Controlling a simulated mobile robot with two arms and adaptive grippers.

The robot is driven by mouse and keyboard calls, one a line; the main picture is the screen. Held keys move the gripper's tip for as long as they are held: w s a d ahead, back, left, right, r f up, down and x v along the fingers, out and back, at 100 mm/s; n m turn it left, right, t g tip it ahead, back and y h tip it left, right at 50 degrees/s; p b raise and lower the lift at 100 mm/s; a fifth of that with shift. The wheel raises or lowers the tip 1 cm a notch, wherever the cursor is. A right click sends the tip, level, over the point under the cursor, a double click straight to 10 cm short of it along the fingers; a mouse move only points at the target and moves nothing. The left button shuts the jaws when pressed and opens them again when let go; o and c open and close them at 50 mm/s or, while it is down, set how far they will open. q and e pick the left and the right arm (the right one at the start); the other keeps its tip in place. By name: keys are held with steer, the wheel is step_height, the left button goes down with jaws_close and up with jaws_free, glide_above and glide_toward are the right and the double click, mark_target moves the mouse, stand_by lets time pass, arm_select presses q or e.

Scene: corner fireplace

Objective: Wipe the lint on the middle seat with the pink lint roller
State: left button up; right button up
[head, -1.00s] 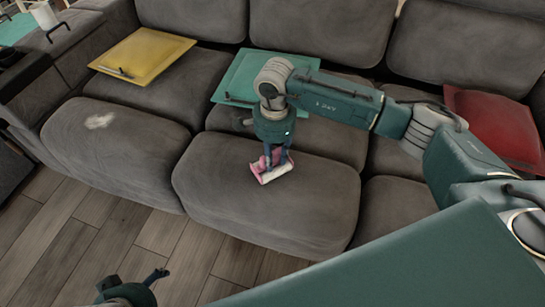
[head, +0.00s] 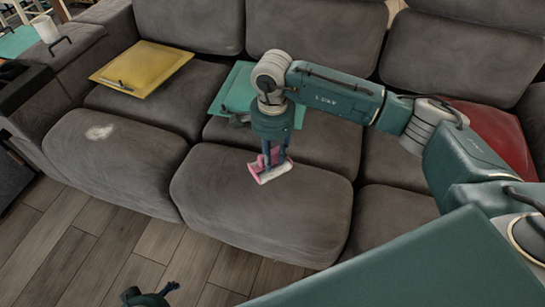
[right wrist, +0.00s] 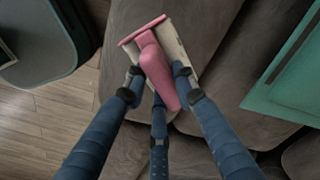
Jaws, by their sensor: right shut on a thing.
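I cannot tell whether the roll touches the cushion. No lint shows on the visible part of the middle seat. My left gripper (head: 152,292) is at the bottom edge, partly cut off, its fingers apart and empty.
A pale lint patch (head: 99,132) lies on the left seat. Yellow (head: 142,68), teal (head: 232,88) and red (head: 490,135) flat cushions lie along the sofa. My right arm crosses over the right seat. Wooden floor (head: 100,245) is clear in front.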

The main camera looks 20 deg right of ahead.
arm_select(q)
steer(key=shift+s+f+p, duration=0.25)
steer(key=shift+f+p, duration=0.05)
steer(key=shift+f, duration=0.95)
steer(key=shift+s+f+p, duration=0.2)
steer(key=shift+f+p, duration=0.1)
steer(key=shift+f, duration=0.95)
arm_select(e)
steer(key=shift+r, duration=1.25)
